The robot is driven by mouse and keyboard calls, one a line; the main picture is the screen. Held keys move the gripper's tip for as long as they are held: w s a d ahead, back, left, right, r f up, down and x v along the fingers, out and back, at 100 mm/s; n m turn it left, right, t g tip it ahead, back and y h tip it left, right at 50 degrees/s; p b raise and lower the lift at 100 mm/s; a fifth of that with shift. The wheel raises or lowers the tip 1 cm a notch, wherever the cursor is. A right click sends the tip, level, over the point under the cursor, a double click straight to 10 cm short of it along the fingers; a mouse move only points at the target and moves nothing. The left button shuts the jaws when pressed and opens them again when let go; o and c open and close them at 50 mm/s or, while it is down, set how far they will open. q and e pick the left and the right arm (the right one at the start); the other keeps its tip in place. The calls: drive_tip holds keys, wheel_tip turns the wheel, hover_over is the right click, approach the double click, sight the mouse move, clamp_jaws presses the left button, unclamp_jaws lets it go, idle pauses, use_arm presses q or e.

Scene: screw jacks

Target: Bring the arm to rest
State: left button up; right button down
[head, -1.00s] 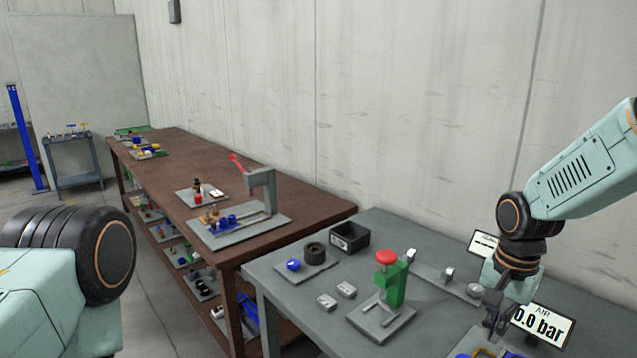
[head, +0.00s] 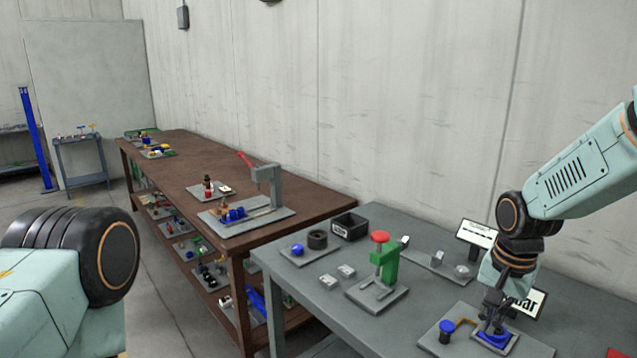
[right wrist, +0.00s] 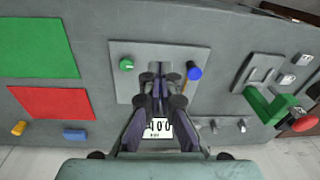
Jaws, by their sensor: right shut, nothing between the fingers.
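My right gripper (head: 492,318) points down over the grey table (head: 335,300) at the lower right. Its fingers are shut and empty, and it shows from above in the right wrist view (right wrist: 162,85). Beneath it in the head view is a grey plate (head: 465,318) with a blue knob (head: 447,327) and a blue part (head: 495,340); I cannot tell whether the fingertips touch this part. In the right wrist view the plate (right wrist: 150,50) carries a green knob (right wrist: 126,64) and a blue cylinder (right wrist: 194,73). My left gripper is out of view.
A green press with a red knob (head: 380,237) stands left of my right gripper. A black tray (head: 350,226) lies at the back. A sign (head: 527,302) is partly hidden behind the gripper. Green (right wrist: 38,48) and red (right wrist: 52,103) mats lie on the table. A brown bench (head: 185,172) extends left.

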drive_tip(key=w+a+f+n+t, duration=0.3)
drive_tip(key=f, duration=0.2)
drive_tip(key=s+a+f+n+b, duration=0.2)
drive_tip(key=s+f+b, duration=0.25)
drive_tip(key=f, duration=0.35)
drive_tip(key=s+a+f+n+b, duration=0.1)
drive_tip(key=s+f+b, duration=0.2)
drive_tip(key=s+f, duration=0.4)
use_arm(q)
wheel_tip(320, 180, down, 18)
drive_tip(key=b, duration=1)
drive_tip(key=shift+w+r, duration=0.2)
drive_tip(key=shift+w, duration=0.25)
use_arm(e)
drive_tip(key=s+a+f+n+g, duration=0.1)
drive_tip(key=s+f+g, duration=0.3)
drive_tip(key=s+f, duration=1.7)
drive_tip(key=s+n, duration=0.1)
drive_tip(key=s, duration=0.3)
drive_tip(key=shift+a, duration=0.35)
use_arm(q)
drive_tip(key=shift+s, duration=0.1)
use_arm(e)
drive_tip(key=shift+s, duration=0.1)
drive_tip(key=shift+w, duration=0.2)
